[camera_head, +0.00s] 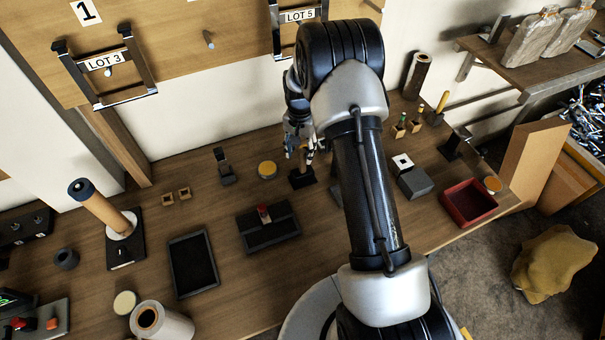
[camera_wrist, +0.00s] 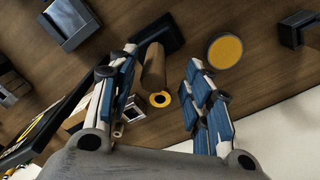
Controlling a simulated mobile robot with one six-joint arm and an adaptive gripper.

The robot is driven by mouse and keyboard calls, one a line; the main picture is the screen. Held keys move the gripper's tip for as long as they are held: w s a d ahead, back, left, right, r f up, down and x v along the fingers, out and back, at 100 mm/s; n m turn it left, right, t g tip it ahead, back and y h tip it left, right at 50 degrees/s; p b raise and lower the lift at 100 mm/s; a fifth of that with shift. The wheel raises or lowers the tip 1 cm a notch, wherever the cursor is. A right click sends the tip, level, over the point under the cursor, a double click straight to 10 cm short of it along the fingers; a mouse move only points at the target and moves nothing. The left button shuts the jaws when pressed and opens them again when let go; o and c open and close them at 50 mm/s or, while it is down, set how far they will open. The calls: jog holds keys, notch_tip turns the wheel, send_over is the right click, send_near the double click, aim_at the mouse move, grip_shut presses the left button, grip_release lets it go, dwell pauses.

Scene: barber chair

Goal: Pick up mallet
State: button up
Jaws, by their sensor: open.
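The mallet appears to stand on its dark block head (camera_head: 302,179), with its brown wooden handle pointing up. In the wrist view its handle (camera_wrist: 153,69) ends in a yellow ring and shows between my two fingers, nearer the left one. My gripper (camera_head: 300,153) is open above the mallet, with blue-padded fingers on either side of the handle in the wrist view (camera_wrist: 163,62). I cannot tell whether a finger touches the handle. In the head view my fingers and arm partly hide the handle.
A round yellow-topped tin (camera_head: 267,169) stands left of the mallet. A black holder (camera_head: 226,170) is farther left, and a black tray (camera_head: 269,235) lies in front. A grey block (camera_head: 415,182) and a red tray (camera_head: 469,203) are to the right. The wall board is behind.

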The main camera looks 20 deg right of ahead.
aim_at(302, 161)
jog(key=f, duration=0.3)
jog(key=f+b, duration=0.1)
jog(key=f, duration=0.1)
jog(key=shift+s+d+f, duration=0.15)
jog(key=shift+d, duration=0.1)
grip_shut()
dwell(0.4)
